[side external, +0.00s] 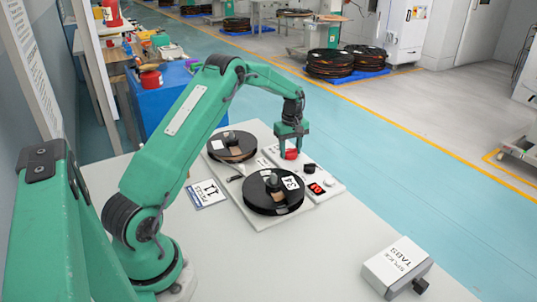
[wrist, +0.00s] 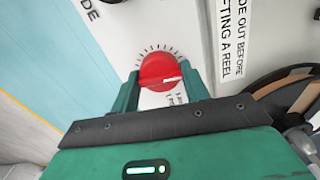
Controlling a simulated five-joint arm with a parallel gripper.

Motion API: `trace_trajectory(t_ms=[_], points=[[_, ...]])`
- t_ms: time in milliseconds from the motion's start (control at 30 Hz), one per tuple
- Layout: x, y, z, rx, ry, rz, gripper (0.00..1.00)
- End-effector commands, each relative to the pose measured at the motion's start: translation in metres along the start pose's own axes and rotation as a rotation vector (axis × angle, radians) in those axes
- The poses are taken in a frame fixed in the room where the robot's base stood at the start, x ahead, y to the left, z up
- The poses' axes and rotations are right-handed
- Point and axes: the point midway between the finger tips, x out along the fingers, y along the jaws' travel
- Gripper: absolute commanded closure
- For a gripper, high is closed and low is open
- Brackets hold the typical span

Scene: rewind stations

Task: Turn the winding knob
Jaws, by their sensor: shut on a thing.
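The winding knob is a red round knob with a white pointer line, set on a white panel with tick marks around it. In the wrist view the knob (wrist: 158,70) sits between the two green fingers of my gripper (wrist: 160,85), which are shut on its sides. The pointer line points to the right. In the side external view the red knob (side external: 291,154) shows just under my gripper (side external: 291,148), at the panel's far part. The gripper points down, and part of the knob is hidden by the fingers.
Two black reels, one marked 34 (side external: 272,192) and one farther back (side external: 232,146), lie beside the panel (side external: 328,188). A splice tabs box (side external: 397,265) stands at the front right. A card (side external: 206,194) lies left.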

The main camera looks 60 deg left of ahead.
Motion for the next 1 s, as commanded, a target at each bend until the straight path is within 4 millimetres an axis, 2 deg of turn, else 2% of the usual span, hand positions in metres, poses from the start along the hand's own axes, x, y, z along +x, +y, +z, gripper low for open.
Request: trace_trajectory(t_ms=[267, 1000], points=[[-0.0009, -0.0001, -0.0004, 0.198, 0.000, 0.000, 0.77], [-0.0014, 0.0001, -0.0007, 0.897, 0.001, 0.001, 0.77]])
